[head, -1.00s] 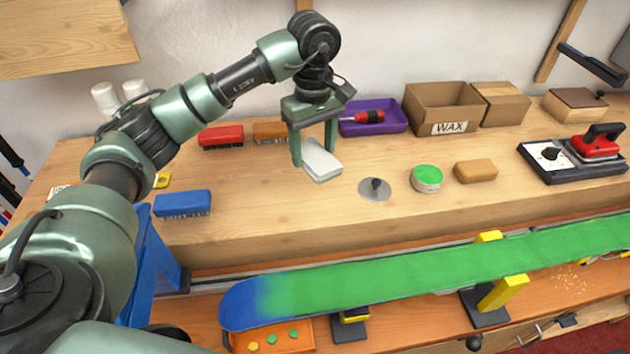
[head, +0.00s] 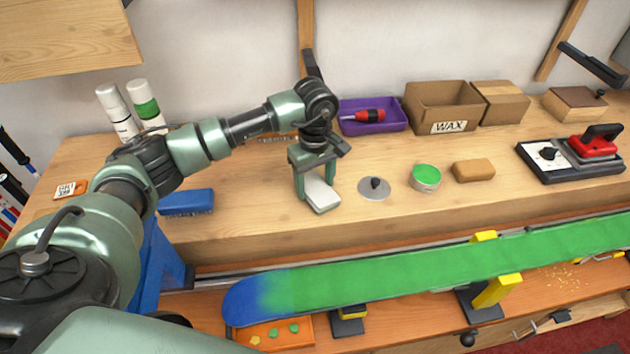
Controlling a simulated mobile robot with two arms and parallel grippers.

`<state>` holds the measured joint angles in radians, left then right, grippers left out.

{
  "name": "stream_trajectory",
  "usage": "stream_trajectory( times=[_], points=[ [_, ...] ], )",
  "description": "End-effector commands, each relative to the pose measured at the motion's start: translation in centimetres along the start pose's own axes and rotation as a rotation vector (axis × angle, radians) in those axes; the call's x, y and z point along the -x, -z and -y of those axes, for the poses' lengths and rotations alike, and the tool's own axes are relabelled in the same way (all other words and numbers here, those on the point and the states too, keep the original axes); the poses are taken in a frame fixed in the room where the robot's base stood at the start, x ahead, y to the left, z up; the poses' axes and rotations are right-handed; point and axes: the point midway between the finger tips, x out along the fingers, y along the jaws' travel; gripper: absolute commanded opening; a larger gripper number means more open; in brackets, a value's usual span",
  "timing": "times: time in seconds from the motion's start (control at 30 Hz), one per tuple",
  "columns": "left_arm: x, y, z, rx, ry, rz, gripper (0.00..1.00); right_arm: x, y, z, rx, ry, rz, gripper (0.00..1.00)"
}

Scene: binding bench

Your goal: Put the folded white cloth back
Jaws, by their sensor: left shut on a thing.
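The folded white cloth (head: 322,195) is a small pale block near the middle of the bench top's front part. My left gripper (head: 316,188) points down over it, with its green fingers on either side, shut on the cloth. The cloth's far end is partly hidden by the gripper. I cannot tell whether its underside touches the wood. My right gripper is not in view.
A grey disc with a black knob (head: 374,188) lies just right of the cloth, beside a green-topped tin (head: 425,177) and a tan block (head: 474,170). A blue brush (head: 187,202) is left. A purple tray (head: 392,125) stands behind. The green snowboard (head: 400,271) lies in front.

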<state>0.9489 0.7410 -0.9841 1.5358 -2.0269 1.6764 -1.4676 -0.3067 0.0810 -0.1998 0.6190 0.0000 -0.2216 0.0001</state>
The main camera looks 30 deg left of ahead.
Motion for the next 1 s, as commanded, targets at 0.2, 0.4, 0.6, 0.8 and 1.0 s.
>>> stream_trajectory(
  times=[0.2,0.4,0.6,0.8,1.0],
  points=[
    [-0.2,0.0,0.0,0.0,0.0,0.0,0.83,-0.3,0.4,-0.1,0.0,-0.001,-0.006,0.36],
    [-0.2,0.0,0.0,0.0,0.0,0.0,0.83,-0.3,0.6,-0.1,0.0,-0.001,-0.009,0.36],
    [0.3,0.0,0.0,0.001,-0.001,0.0,0.83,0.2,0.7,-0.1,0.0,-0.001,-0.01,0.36],
    [3.5,0.2,-0.1,0.0,-0.006,-0.004,0.83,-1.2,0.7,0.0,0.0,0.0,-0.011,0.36],
    [7.9,0.1,-0.1,0.0,-0.005,-0.003,0.83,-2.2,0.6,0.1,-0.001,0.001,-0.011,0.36]
  ],
)
